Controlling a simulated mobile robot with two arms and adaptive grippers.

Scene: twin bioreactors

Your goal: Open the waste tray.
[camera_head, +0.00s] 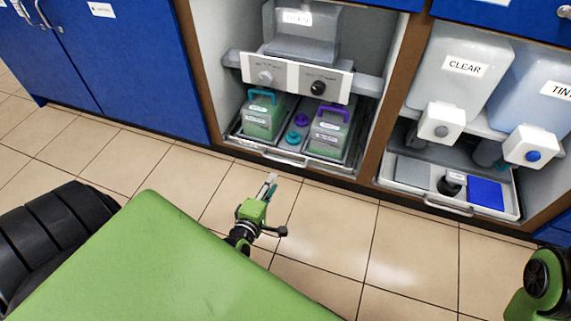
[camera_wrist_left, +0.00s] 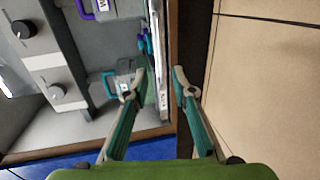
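A low tray (camera_head: 252,146) with a pale front rail and a bar handle (camera_head: 284,159) sits at the bottom of the left bay. It holds two green boxes, one with a teal handle (camera_head: 262,94) and one with a purple handle (camera_head: 331,112). My left gripper (camera_head: 271,182) is just in front of this tray, over the floor. In the left wrist view its fingers (camera_wrist_left: 158,84) are spread apart, with the tray's front edge (camera_wrist_left: 155,45) beyond and between them; I see no grip on it. My right gripper is out of frame.
A second tray (camera_head: 405,186) with a blue pad (camera_head: 486,191) sits in the right bay, under containers labelled CLEAR (camera_head: 463,68) and TINT (camera_head: 545,95). A wooden divider (camera_head: 386,100) separates the bays. Blue cabinet doors (camera_head: 125,70) stand left. Tiled floor (camera_head: 335,235) in front is clear.

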